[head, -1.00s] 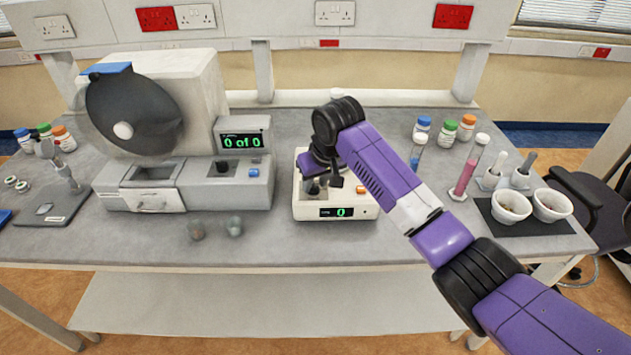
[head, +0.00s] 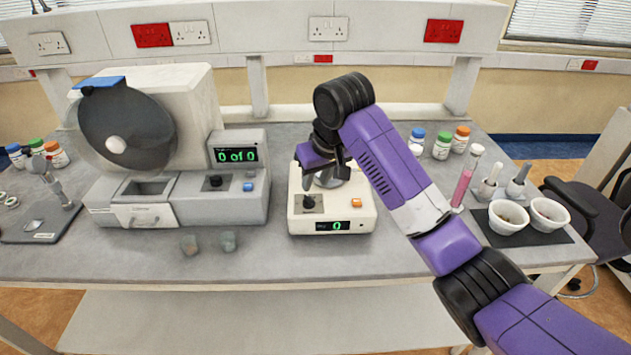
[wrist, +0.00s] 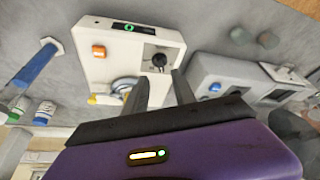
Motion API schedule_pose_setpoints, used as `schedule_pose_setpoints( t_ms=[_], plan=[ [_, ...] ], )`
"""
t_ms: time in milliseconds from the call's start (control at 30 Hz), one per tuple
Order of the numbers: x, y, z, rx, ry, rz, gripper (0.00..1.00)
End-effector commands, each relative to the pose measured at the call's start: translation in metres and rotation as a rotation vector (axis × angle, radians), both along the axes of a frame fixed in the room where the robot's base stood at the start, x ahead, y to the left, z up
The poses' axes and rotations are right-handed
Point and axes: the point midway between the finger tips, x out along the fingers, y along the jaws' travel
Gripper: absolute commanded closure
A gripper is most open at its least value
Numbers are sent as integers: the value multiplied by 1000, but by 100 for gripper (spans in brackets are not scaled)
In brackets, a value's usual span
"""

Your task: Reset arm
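My purple arm reaches in from the lower right in the head view. My gripper (head: 332,180) hangs above the small white device (head: 352,222) at the middle of the bench. In the wrist view the gripper (wrist: 160,80) has its two dark fingers apart, with nothing visible between them. The white device (wrist: 98,70) there shows its display, orange button, black knob and a round metal part close to one finger. The arm partly hides the back of the device in the head view.
A large grey counting machine (head: 190,200) stands left. Two small blurred lumps (head: 228,241) lie before it. Bottles (head: 442,145), a pink tube (head: 463,185) and two white mortars (head: 508,218) on a dark mat stand right. The bench's front middle is clear.

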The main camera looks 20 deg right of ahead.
Motion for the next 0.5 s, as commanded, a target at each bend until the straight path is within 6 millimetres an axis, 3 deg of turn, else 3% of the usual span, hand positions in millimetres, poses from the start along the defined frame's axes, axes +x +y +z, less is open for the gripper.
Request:
schedule_pose_setpoints(
  t_ms=[233, 367, 500],
  plan=[
    [1, 0, 0, 0, -2, 3, 68],
    [14, 4, 6, 11, -63, 14, 68],
    [44, 14, 38, 29, -240, 43, 68]
  ],
)
